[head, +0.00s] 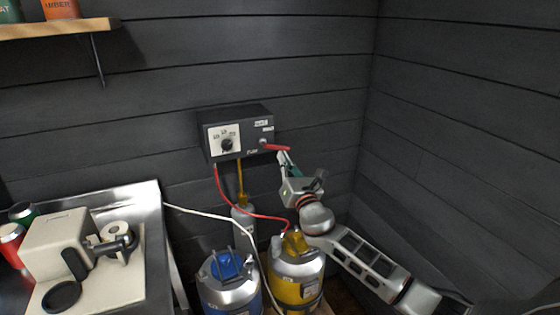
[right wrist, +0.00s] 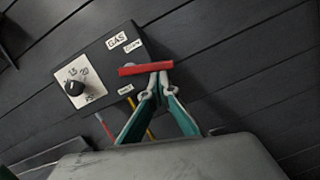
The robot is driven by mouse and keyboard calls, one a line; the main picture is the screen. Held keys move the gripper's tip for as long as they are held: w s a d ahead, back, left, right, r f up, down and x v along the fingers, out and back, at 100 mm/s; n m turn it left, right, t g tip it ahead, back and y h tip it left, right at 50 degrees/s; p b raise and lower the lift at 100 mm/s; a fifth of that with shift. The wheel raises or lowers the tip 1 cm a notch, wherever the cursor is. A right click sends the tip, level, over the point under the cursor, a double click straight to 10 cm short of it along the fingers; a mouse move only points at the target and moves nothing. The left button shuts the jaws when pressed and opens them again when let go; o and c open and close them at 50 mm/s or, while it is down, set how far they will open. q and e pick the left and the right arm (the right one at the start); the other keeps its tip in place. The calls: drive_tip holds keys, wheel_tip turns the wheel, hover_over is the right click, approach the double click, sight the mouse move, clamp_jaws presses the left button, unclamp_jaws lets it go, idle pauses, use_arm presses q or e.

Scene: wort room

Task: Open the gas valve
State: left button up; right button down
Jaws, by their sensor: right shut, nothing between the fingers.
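The gas valve is a red lever (head: 277,147) on the front of a dark wall box (head: 238,116). In the head view it points right and slightly down from its pivot. In the right wrist view the red lever (right wrist: 145,69) lies nearly level below the "GAS" label, with small labels above and below it. My right gripper (head: 282,158) is at the lever's free end, just under it. Its green-backed fingers (right wrist: 158,79) are shut with nothing between them. Whether the tips touch the lever I cannot tell. My left gripper is not in view.
A black dial (head: 227,144) sits left on the box. Red and yellow hoses hang below. A blue-topped keg (head: 228,285) and a yellow keg (head: 295,276) stand beneath, close to my right arm. The right wall is bare.

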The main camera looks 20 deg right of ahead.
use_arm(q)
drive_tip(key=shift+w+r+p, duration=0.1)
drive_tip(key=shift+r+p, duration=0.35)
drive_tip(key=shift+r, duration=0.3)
use_arm(e)
drive_tip(key=n, duration=0.1)
drive_tip(key=d+r+n+y, duration=0.1)
drive_tip(key=shift+r+n, duration=0.25)
drive_tip(key=shift+n, duration=0.05)
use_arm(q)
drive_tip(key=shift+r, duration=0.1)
use_arm(e)
drive_tip(key=shift+r, duration=0.1)
